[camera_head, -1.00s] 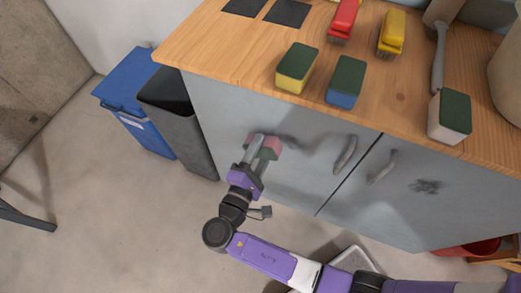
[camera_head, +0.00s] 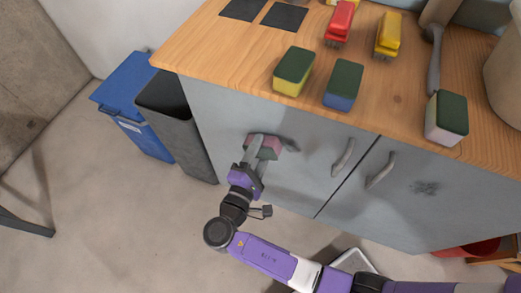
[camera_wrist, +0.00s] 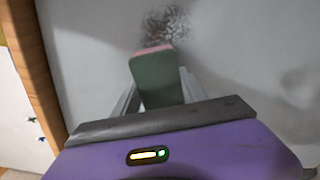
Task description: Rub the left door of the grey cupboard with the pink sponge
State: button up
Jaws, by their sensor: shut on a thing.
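The grey cupboard's left door (camera_head: 225,115) faces me under the wooden worktop, with a handle (camera_head: 343,157) near its right edge. My gripper (camera_head: 259,149) is shut on the pink sponge (camera_head: 271,142), which has a dark green side. The sponge is at the upper middle of the left door. In the wrist view the sponge (camera_wrist: 157,80) sits between the fingers, its pink end toward the door. A dark speckled smudge (camera_wrist: 165,24) on the door shows just beyond that end. I cannot tell for certain whether the sponge touches the door.
The worktop (camera_head: 215,55) carries a yellow sponge (camera_head: 290,85), a blue sponge (camera_head: 340,100), a white sponge (camera_head: 437,128) and brushes (camera_head: 340,20). A grey bin (camera_head: 185,140) and blue bin (camera_head: 140,125) stand left of the cupboard.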

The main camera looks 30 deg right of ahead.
aim_at(304, 150)
jog(key=shift+w+d, duration=0.25)
jog(key=shift+d, duration=0.1)
